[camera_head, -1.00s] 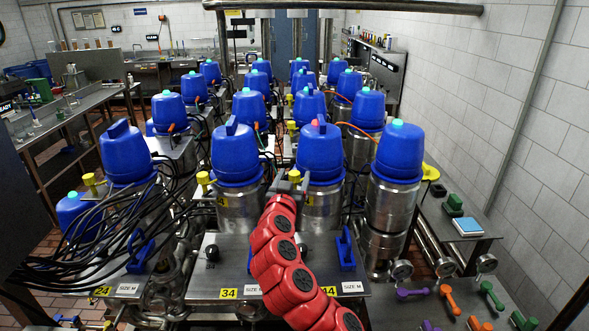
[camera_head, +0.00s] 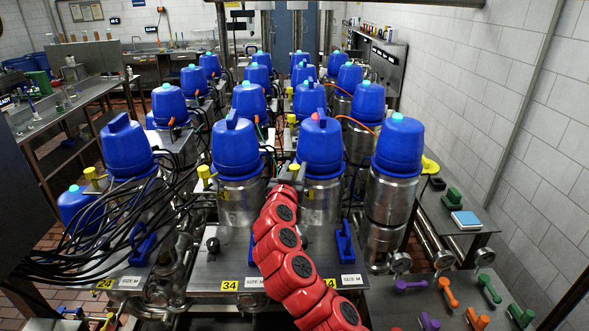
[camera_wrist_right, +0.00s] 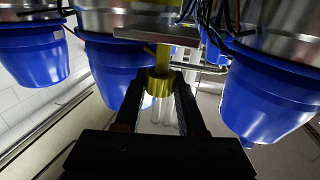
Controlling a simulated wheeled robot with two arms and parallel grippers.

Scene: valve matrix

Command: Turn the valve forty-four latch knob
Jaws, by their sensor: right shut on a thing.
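The valve at the 44 plate is a steel cylinder with a blue cap (camera_head: 320,150) and a small red light on top, front and right of centre in the head view. My red right arm reaches up in front of it. My right gripper (camera_head: 287,187) is just left of this valve's steel body. In the right wrist view, my right gripper (camera_wrist_right: 160,100) is shut on a yellow latch knob (camera_wrist_right: 160,84), with dark fingers on both sides of it. My left gripper is not in view.
Blue-capped valves stand close on both sides, the 34 valve (camera_head: 237,152) to the left and another (camera_head: 398,147) to the right. A blue handle (camera_head: 345,242) rises from the front plate. Black cables (camera_head: 95,235) hang at left. A side shelf (camera_head: 462,215) stands at right.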

